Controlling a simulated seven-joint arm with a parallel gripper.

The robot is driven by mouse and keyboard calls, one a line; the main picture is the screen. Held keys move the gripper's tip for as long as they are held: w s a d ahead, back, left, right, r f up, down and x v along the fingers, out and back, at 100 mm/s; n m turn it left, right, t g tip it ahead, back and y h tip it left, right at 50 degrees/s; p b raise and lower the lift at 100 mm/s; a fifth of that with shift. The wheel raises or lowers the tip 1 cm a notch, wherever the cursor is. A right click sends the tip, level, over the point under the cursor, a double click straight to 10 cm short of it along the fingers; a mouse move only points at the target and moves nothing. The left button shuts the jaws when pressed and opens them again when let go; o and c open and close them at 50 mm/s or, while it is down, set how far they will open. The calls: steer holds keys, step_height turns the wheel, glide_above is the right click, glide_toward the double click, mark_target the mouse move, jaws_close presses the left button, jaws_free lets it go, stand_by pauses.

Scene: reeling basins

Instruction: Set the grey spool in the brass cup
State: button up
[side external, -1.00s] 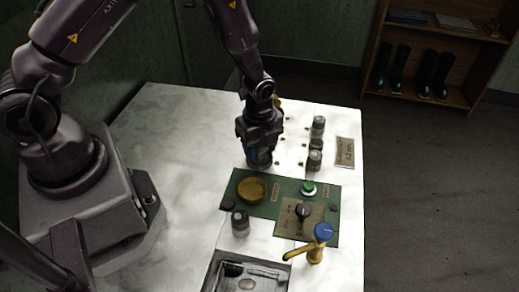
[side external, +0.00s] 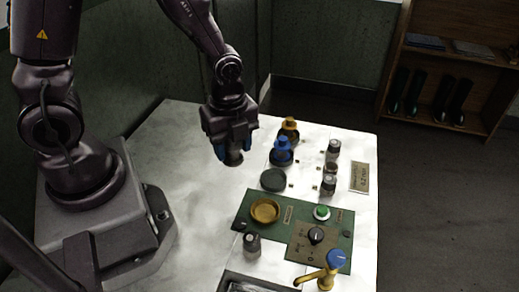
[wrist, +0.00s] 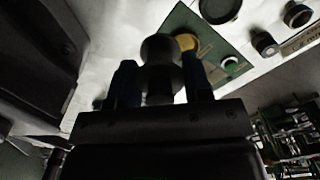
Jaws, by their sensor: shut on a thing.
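The grey spool (side external: 234,158) is held between the fingers of my gripper (side external: 233,150), above the pale bench top and clear of it. In the wrist view the spool (wrist: 161,52) shows as a dark, waisted shape between the two fingers (wrist: 160,85). The brass cup (side external: 265,211) is a shallow round dish on the green panel, to the right of and nearer the camera than my gripper. Part of the brass cup (wrist: 187,42) shows behind the spool in the wrist view. The cup's visible inside looks empty.
A dark round dish (side external: 273,180), a blue-topped item (side external: 281,152) and a yellow-topped item (side external: 289,132) stand right of my gripper.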

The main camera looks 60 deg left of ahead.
steer(key=shift+w+d+f, duration=0.55)
steer(key=shift+d+f, duration=0.75)
steer(key=shift+f, duration=0.05)
steer(key=shift+w+d+f, duration=0.55)
steer(key=shift+d+f, duration=0.7)
steer(key=shift+f, duration=0.15)
steer(key=shift+w+d+f, duration=0.55)
steer(key=shift+d+f, duration=0.75)
steer(key=shift+f, duration=0.05)
steer(key=shift+f, duration=0.3)
steer(key=shift+f, duration=0.3)
steer(key=shift+f, duration=0.8)
